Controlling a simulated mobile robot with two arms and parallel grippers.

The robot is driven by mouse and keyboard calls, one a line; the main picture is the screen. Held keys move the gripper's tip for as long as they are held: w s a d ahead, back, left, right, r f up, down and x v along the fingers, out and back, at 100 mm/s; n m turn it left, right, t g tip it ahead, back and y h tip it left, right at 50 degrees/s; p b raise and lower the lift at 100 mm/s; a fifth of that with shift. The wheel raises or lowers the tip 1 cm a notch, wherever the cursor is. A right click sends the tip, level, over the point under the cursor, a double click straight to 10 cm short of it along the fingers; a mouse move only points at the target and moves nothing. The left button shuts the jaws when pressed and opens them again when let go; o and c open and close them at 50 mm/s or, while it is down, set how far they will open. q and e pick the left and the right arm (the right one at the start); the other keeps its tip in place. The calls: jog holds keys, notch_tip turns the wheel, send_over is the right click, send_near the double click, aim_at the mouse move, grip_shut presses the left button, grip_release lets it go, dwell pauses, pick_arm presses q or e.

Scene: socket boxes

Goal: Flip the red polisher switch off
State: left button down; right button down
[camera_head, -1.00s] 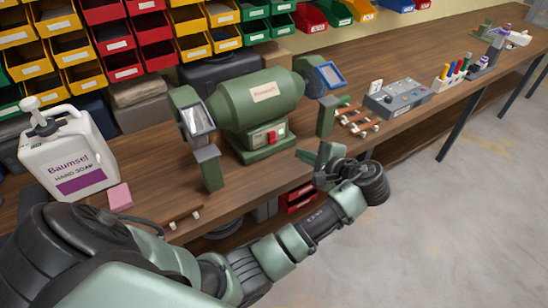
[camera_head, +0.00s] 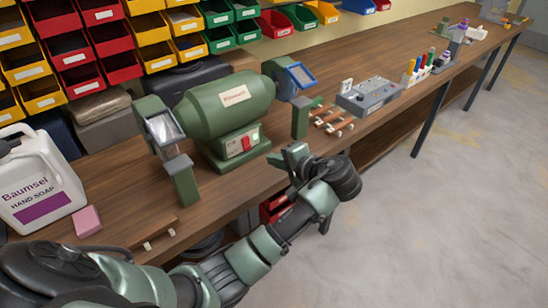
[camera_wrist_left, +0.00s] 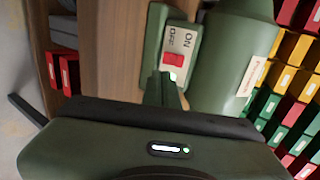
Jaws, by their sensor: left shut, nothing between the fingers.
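The green polisher (camera_head: 225,107) stands on the workbench, with a switch plate on its base facing the bench's front edge. The red switch (camera_head: 246,143) sits on that plate. In the left wrist view the red switch (camera_wrist_left: 173,60) lies beside the ON and OFF lettering; its exact tilt is hard to tell. My left gripper (camera_head: 286,157) is shut and empty, in front and to the right of the switch in the head view. In the left wrist view its fingertips (camera_wrist_left: 163,82) point at the plate just below the switch; I cannot tell whether they touch. My right gripper is out of view.
A white soap jug (camera_head: 38,185) and a pink block (camera_head: 88,221) stand at the left. A grey control box (camera_head: 369,96) and a wooden rack (camera_head: 331,119) are to the right. Coloured bins line the back. The front bench edge runs beneath my left arm.

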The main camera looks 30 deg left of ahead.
aim_at(248, 149)
pick_arm(q)
jog(key=x, duration=0.3)
jog(key=p+x, duration=0.1)
jog(key=x, duration=0.3)
jog(key=r+x, duration=0.1)
jog(key=x, duration=0.2)
jog(key=shift+w+a+f, duration=0.15)
jog(key=shift+w+a, duration=0.05)
jog(key=shift+a, duration=0.45)
